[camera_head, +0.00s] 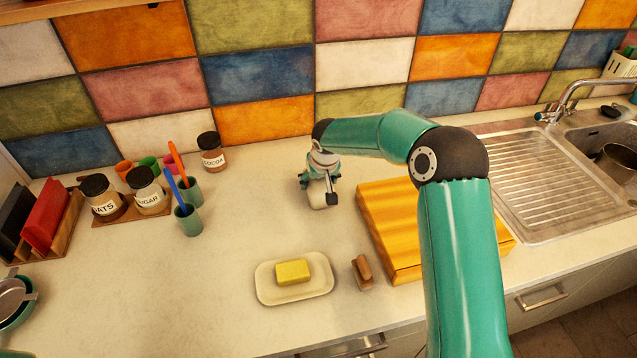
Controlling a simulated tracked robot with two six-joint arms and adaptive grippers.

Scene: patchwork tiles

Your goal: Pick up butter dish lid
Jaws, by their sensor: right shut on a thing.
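The butter dish (318,288) is a cream oval plate near the counter's front edge, with a yellow block of butter (293,272) uncovered on it. My right gripper (318,188) is behind the dish, over the back part of the counter. It is shut on a small cream thing that looks like the butter dish lid (317,201). The gripper hides much of the lid, and I cannot tell whether it touches the counter. My left gripper is not in view.
A small brown-handled thing (363,270) lies beside the dish. Labelled jars (101,198) and cups (188,219) stand left. The sink (596,150) is far right. Counter left of the dish is clear.

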